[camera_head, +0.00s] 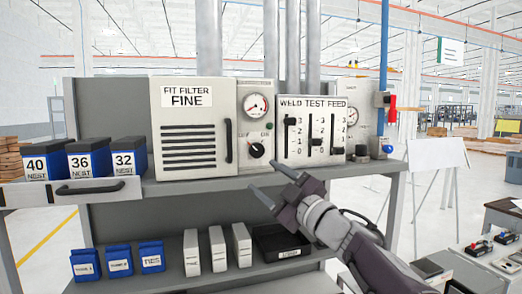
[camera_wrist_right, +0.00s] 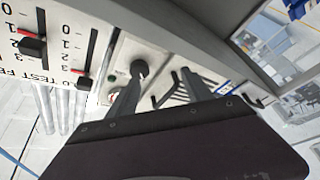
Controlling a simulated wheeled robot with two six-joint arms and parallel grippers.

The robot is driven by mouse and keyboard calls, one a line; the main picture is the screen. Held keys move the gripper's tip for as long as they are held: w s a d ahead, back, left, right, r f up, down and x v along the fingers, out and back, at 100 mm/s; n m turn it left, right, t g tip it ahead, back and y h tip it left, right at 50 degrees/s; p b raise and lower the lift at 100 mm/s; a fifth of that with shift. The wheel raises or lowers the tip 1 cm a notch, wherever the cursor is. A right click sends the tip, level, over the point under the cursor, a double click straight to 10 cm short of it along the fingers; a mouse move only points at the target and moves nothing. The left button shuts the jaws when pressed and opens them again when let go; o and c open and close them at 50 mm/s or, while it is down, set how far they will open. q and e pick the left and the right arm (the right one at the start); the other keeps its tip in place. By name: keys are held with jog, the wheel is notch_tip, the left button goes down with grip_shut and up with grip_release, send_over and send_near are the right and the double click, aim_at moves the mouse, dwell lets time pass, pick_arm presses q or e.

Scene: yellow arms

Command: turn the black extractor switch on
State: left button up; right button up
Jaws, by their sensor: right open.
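The black extractor switch (camera_head: 256,150) is a round knob with a pale pointer mark, on the light panel below a round gauge (camera_head: 256,106). Small labels above it are too small to read surely. My right gripper (camera_head: 274,182) is open and empty, in front of the shelf edge, below and slightly right of the switch in the head view. In the right wrist view, the switch (camera_wrist_right: 138,68) shows just beyond the tip of the left finger of my open gripper (camera_wrist_right: 162,72). I cannot see any contact. My left gripper is not in view.
A FIT FILTER FINE box (camera_head: 192,160) stands left of the switch. A WELD TEST FEED slider panel (camera_head: 306,112) stands right of it. Blue nest boxes (camera_head: 88,160) and a black tray (camera_head: 281,243) sit on the shelves.

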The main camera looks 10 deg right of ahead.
jog(key=h, duration=0.1)
send_near(258, 152)
jog(key=d+f, duration=0.1)
jog(key=shift+m+t, duration=0.3)
jog(key=shift+t, duration=0.1)
jog(key=p+x, duration=0.5)
jog(key=x, duration=0.4)
jog(key=shift+a+r, duration=0.1)
jog(key=shift+a, duration=0.2)
jog(key=shift+s+a+r, duration=0.1)
jog(key=shift+s+a, duration=0.25)
jog(key=shift+w+d+h, duration=0.15)
jog(key=shift+d+h, duration=0.15)
jog(key=c, duration=1.1)
grip_shut()
pick_arm(q)
jog(key=r, duration=0.5)
jog(key=shift+s+a, duration=0.3)
jog(key=shift+s, duration=0.05)
pick_arm(e)
jog(key=shift+a, duration=0.1)
